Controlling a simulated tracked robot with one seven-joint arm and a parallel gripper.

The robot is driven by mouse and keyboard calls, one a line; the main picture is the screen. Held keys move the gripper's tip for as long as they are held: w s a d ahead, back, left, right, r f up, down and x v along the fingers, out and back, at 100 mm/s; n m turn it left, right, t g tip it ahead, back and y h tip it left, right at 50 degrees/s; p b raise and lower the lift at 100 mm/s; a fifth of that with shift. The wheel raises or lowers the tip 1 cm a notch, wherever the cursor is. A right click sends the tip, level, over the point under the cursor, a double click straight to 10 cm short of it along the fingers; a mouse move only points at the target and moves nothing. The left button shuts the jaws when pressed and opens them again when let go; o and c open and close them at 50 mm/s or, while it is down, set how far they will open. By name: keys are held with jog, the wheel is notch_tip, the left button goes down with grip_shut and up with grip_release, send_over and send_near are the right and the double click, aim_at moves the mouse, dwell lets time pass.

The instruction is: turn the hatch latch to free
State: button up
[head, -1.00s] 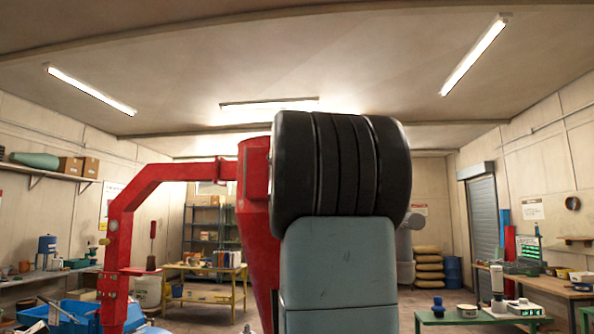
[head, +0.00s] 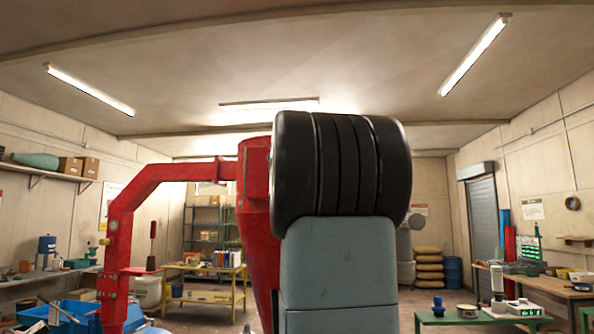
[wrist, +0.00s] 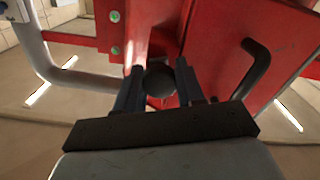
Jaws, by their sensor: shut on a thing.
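My gripper (wrist: 160,92) shows in the wrist view, its two dark fingers shut on a dark round knob, which I take to be the hatch latch (wrist: 159,78). The knob sits between the fingers against the red machine (wrist: 222,35). Its stem and how far it is turned are hidden by the fingers. In the head view the red machine (head: 256,185) stands behind my own arm, which hides the gripper and the latch there.
A black bent handle (wrist: 252,70) stands out from the red panel right of my gripper. A grey curved pipe (wrist: 75,82) runs on the left. A yellow table (head: 205,268) and a green table (head: 470,318) stand farther off.

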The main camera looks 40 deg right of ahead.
jog(key=shift+d+f+m, duration=0.1)
jog(key=shift+f+m, duration=0.05)
jog(key=shift+m, duration=0.85)
jog(key=shift+d+f+m, duration=0.1)
jog(key=shift+f+m, duration=0.05)
jog(key=shift+m, duration=0.85)
jog(key=shift+a, duration=0.1)
jog(key=o, duration=0.8)
jog(key=shift+w, duration=0.1)
jog(key=shift+o, duration=0.8)
jog(key=shift+r, duration=0.15)
jog(key=v, duration=1.3)
jog(key=shift+s+a, duration=0.25)
jog(key=shift+s, duration=0.05)
